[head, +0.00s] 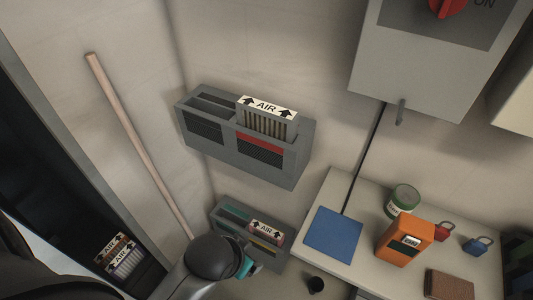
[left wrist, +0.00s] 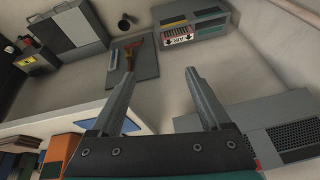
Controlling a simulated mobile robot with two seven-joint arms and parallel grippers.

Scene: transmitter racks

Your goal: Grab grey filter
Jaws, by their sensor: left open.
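In the head view a filter with a white AIR label and pale grey-beige pleats (head: 264,122) stands in the right slot of a grey wall holder (head: 194,128). Two more AIR filters (head: 120,256), one brownish and one greyer, sit in the dark rack at lower left. Another AIR filter, reddish (head: 266,232), is in the lower grey holder; it shows upside down in the left wrist view (left wrist: 178,36). Which one is the grey filter is not certain. My right gripper is not in view.
A table (head: 345,190) at right carries a blue pad (head: 333,234), an orange device (head: 405,241), a green-lidded can, padlocks and a brown wallet. A wooden pole (head: 135,140) leans at left. A grey switch box (head: 410,65) is on the wall above the table.

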